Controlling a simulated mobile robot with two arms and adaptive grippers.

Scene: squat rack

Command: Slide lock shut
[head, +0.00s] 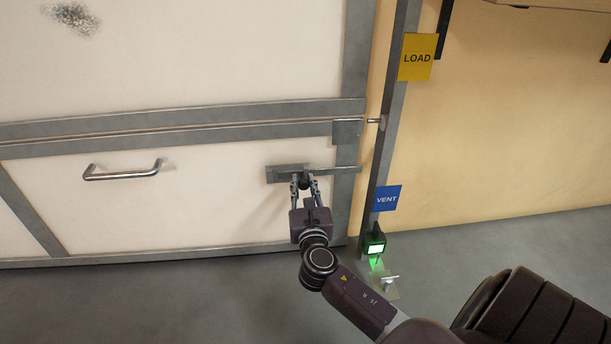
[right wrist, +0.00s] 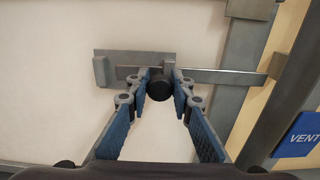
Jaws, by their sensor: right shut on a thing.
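The slide lock is on the lower panel of a white door. It has a grey backplate (head: 285,174), also in the right wrist view (right wrist: 105,72), and a flat metal bar (right wrist: 225,77) running right across the door's grey edge strip. The bar's right end meets a small bracket (right wrist: 277,66) at the post; I cannot tell how far it sits in it. A round black knob (right wrist: 159,86) is on the bar. My right gripper (head: 304,187) is shut on the knob, one blue-padded finger on each side in the right wrist view (right wrist: 160,92). My left gripper is not in view.
A metal handle (head: 123,170) is at the left on the door. A grey post (head: 385,130) carries a yellow LOAD sign (head: 418,57) and a blue VENT sign (head: 386,198). A green-lit box (head: 374,243) stands at its foot.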

